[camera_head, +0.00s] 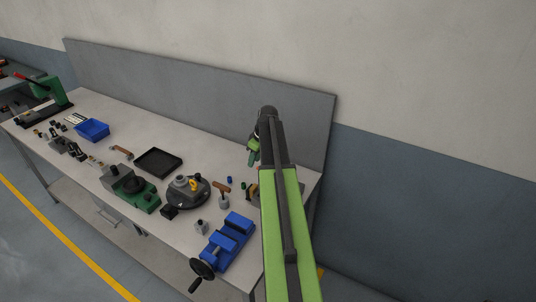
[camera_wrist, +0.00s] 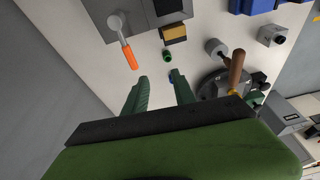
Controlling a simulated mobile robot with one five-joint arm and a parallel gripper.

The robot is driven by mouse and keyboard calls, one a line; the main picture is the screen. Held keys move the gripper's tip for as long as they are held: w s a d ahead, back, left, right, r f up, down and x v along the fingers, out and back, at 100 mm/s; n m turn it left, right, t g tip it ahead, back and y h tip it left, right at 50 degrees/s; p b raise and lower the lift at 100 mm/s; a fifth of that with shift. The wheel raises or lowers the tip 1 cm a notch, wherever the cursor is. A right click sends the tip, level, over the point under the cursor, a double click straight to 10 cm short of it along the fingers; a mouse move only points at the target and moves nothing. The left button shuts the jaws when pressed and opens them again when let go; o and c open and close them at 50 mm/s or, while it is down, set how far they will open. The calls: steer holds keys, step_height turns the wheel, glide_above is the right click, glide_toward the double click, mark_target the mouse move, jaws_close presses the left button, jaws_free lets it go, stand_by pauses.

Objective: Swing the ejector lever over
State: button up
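The ejector lever (camera_wrist: 125,46) has an orange grip and a pale metal arm with a round pivot. It is mounted on a grey block fixture (camera_wrist: 95,8) at the top of the wrist view, with its grip toward my gripper. In the head view my arm mostly covers this area, and I cannot make out the lever. My gripper (camera_wrist: 158,77) has its two green fingers apart with nothing held between them. The lever is ahead and to the left of the fingertips, apart from them. In the head view my gripper (camera_head: 253,154) is above the bench's back right part.
A brass-coloured block (camera_wrist: 174,33) and a small green cylinder (camera_wrist: 168,57) lie near the fixture. A wooden-handled tool (camera_wrist: 236,68) stands to the right. A blue vise (camera_head: 228,240), a round table (camera_head: 203,194) and a black tray (camera_head: 158,162) occupy the bench. A grey panel (camera_head: 200,95) rises behind.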

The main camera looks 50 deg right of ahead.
steer(key=d, duration=0.2)
steer(key=s+d, duration=0.1)
steer(key=d, duration=0.2)
steer(key=shift+s+d+r, duration=0.15)
steer(key=shift+s+d, duration=0.25)
steer(key=b+x, duration=0.8)
steer(key=shift+w+f, duration=0.15)
steer(key=shift+f, duration=0.15)
steer(key=shift+w+f+b, duration=0.1)
steer(key=shift+f+b, duration=0.05)
steer(key=shift+b, duration=0.15)
jaws_close()
